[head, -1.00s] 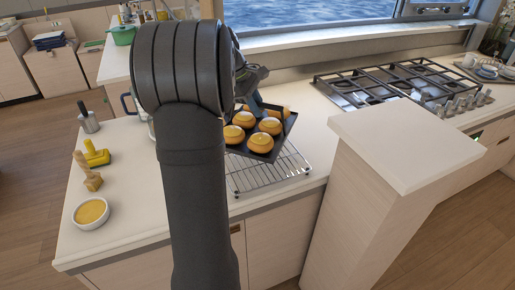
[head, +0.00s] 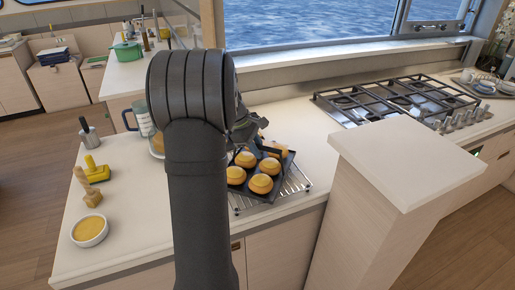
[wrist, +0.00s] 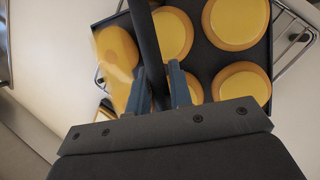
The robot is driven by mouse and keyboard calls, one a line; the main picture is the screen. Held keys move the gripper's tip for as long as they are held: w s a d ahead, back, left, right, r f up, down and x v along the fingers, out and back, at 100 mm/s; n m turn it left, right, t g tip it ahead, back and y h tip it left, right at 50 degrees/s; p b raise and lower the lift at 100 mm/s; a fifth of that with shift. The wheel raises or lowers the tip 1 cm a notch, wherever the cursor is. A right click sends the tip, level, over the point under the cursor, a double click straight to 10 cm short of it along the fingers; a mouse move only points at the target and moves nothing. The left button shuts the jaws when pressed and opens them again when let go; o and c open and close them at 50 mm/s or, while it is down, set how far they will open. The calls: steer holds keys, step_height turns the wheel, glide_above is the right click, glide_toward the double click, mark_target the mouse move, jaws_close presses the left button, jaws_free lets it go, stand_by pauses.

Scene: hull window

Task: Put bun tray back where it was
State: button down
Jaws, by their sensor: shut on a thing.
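The bun tray (head: 252,173) is dark and holds several round golden buns. In the head view it is over the wire rack (head: 298,184), just right of my arm, turned at an angle to it. I cannot tell whether it touches the rack. My gripper (head: 248,130) is partly hidden behind my own arm in the head view. In the wrist view my gripper (wrist: 165,88) is shut around a dark bar of the tray (wrist: 208,62), with buns on both sides. Rack wires show beyond the tray's edge in the wrist view (wrist: 298,38).
A hob (head: 395,95) lies at the back right, and a pale raised block (head: 405,150) stands right of the rack. A white bowl (head: 89,230), a yellow-handled tool (head: 95,170) and a mug (head: 143,118) are on the left. The counter behind the rack is clear.

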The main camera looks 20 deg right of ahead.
steer(key=c, duration=1.3)
jaws_free()
steer(key=shift+f, duration=0.1)
steer(key=v, duration=1.2)
steer(key=x, duration=1.2)
step_height(320, 180, up, 3)
steer(key=shift+f, duration=0.25)
steer(key=shift+r, duration=0.5)
